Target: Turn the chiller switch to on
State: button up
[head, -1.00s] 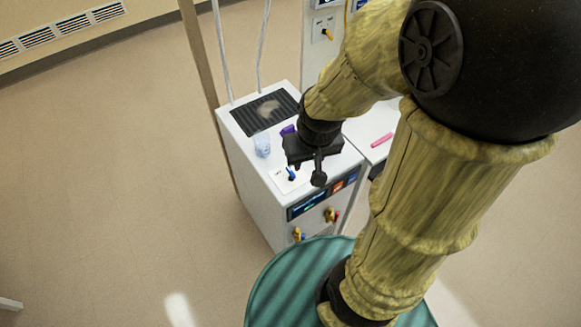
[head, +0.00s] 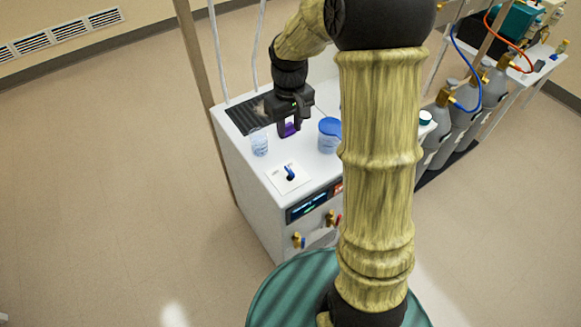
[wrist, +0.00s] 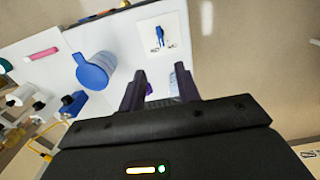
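The chiller is a white cabinet (head: 250,185) with a dark display on its front. Its switch, a blue lever (head: 290,173) on a white plate (head: 277,182), is on the top near the front edge. The lever also shows in the wrist view (wrist: 160,35), near the top; its labels are too small to read. My gripper (head: 290,129) is over the chiller top, behind the switch and apart from it. In the wrist view its two fingers (wrist: 159,88) stand apart, so it is open.
A clear beaker (head: 259,143) stands left of my gripper, and a blue-lidded container (head: 329,136) stands right of it. A dark grille (head: 240,118) is at the back of the top. Grey gas cylinders (head: 436,125) stand at the right. Floor to the left is clear.

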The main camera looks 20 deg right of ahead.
aim_at(290, 170)
notch_tip(290, 170, down, 18)
jog(key=shift+r+p, duration=0.25)
jog(key=shift+p, duration=0.65)
jog(key=shift+c, duration=0.4)
grip_shut()
